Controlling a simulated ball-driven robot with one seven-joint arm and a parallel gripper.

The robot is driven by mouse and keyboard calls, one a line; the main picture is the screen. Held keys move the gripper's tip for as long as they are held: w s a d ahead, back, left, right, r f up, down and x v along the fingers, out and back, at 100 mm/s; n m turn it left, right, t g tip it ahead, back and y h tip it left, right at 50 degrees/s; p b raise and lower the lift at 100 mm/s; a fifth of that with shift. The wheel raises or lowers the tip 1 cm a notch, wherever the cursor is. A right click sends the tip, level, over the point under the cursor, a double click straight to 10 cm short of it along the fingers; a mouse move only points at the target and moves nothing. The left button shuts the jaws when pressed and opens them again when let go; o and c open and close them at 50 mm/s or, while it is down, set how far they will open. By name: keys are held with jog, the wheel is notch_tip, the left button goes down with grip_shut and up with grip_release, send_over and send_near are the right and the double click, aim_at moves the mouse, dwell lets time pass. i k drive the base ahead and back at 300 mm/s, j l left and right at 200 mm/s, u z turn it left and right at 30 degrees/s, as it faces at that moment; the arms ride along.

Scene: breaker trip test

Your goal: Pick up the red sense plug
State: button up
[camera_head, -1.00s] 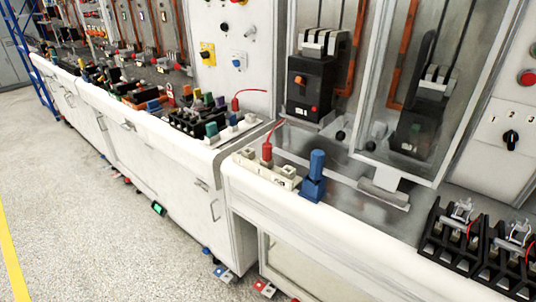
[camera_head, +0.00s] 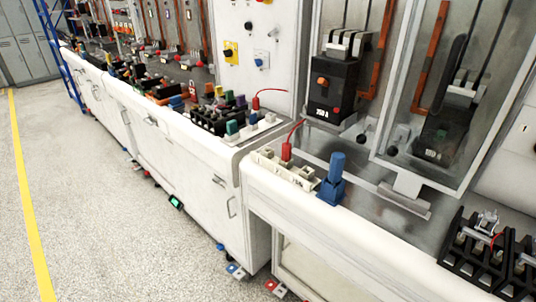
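Two red plugs with red wires show in the head view. The nearer red plug (camera_head: 287,151) stands upright in a cream socket block (camera_head: 300,176) on the near bench, with its wire curving up to the right. I cannot tell from the picture which one is the sense plug. My gripper is not in view.
A blue upright handle (camera_head: 333,180) stands just right of the socket block. Behind it is a black breaker (camera_head: 338,85) in a clear-fronted cabinet. Black terminal blocks (camera_head: 468,246) sit at the right edge. The floor (camera_head: 110,220) at left is open, with a yellow line (camera_head: 26,200).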

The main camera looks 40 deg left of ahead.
aim_at(286, 150)
jog(key=i+u, duration=0.1)
jog(key=u, duration=0.35)
jog(key=i+j+u, duration=0.1)
jog(key=u, duration=0.35)
jog(key=i+u, duration=0.15)
jog(key=u, duration=0.3)
jog(key=i+u, duration=0.1)
jog(key=u, duration=0.35)
